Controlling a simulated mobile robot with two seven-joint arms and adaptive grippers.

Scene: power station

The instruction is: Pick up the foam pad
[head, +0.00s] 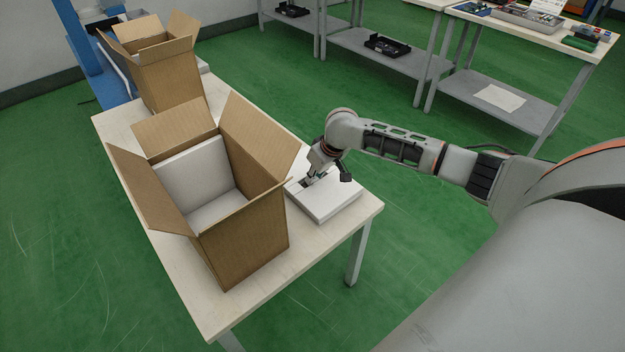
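The foam pad (334,204) is a flat white slab lying on the pale table, right of the nearer open cardboard box. My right gripper (325,180) is over the pad's far-left part, pointing down. Its dark fingers look spread apart, with nothing clearly between them. I cannot tell whether the fingertips touch the pad. The gripper hides part of the pad's upper face. My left gripper is not in view.
The nearer open cardboard box (244,240) has white lining inside and flaps spread close to my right gripper. Another open box (166,82) stands at the table's far end. The table (205,302) has bare room in front. Grey shelves (365,62) stand behind, across green floor.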

